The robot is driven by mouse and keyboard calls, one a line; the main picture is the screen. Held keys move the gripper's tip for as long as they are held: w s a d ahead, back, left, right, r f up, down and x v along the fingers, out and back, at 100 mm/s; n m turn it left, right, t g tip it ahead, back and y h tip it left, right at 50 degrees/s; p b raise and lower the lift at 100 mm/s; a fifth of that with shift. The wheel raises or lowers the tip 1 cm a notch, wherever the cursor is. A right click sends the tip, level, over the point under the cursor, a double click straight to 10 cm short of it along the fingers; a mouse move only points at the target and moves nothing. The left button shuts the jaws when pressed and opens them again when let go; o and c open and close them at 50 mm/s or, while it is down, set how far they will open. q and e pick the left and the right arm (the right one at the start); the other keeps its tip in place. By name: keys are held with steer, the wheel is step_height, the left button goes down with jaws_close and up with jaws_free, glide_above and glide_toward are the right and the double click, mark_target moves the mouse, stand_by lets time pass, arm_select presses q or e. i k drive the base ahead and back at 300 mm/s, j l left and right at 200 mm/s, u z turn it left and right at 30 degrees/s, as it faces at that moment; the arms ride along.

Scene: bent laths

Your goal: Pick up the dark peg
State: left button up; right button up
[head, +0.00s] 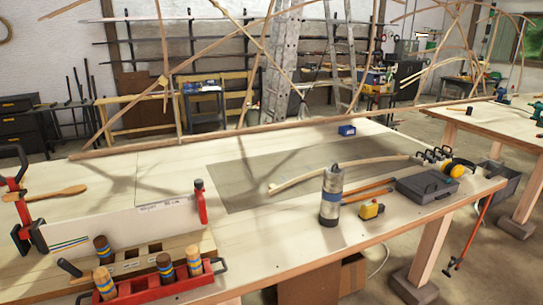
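One dark peg (102,246) stands upright at the wooden slotted block (190,241). The other dark peg (165,266) stands at the red tray (150,289), between two lighter pegs, one on the left (104,281) and one on the right (194,260). I cannot tell which darker peg the task names. The lower parts of the pegs are hidden. Neither of my grippers is in view.
A white board (125,220) with red clamps stands behind the pegs. The bench middle is mostly clear.

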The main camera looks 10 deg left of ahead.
mark_target(102, 247)
steer(key=u, duration=1.2)
